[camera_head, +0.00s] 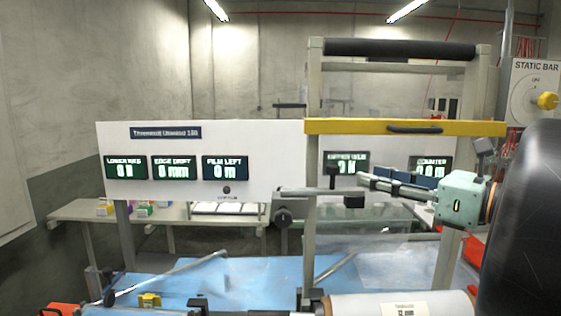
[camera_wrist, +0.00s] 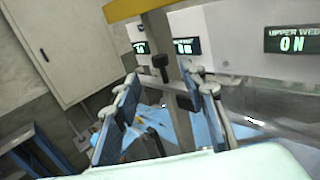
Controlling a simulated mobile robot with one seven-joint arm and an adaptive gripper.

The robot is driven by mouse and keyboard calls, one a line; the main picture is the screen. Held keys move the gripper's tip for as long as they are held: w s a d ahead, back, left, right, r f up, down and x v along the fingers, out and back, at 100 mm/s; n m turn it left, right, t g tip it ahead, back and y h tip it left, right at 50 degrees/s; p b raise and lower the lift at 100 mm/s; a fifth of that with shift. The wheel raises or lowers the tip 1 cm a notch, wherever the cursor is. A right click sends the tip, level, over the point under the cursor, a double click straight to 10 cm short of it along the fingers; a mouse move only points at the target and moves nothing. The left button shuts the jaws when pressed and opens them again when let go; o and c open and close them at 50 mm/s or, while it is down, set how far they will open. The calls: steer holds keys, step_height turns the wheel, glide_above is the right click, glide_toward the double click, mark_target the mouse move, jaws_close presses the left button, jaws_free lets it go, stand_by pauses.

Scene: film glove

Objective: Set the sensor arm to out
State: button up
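What looks like the sensor arm is a grey horizontal bar (camera_head: 306,191) crossing the upright post, with a dark block at its right end and a dark upright knob (camera_head: 333,172) above it. The knob also shows in the wrist view (camera_wrist: 160,63), ahead of and between my fingers. My gripper (camera_head: 364,182) reaches in from the right, its fingertips close to the bar's right end. In the wrist view my gripper (camera_wrist: 160,95) has its two blue-padded fingers spread wide with nothing held. I cannot tell any marked in or out position of the arm.
A yellow crossbar (camera_head: 460,128) spans the frame above my gripper. A white panel with several displays (camera_head: 215,140) stands behind. A white roll (camera_head: 395,303) lies below, beside blue film (camera_head: 240,275). A static bar dial (camera_head: 535,88) is at the far right.

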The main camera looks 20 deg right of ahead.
mark_target(339, 168)
steer(key=p+x, duration=0.2)
steer(key=x, duration=0.8)
steer(key=shift+w+a, duration=0.2)
steer(key=shift+w, duration=0.15)
steer(key=shift+c, duration=0.2)
jaws_close()
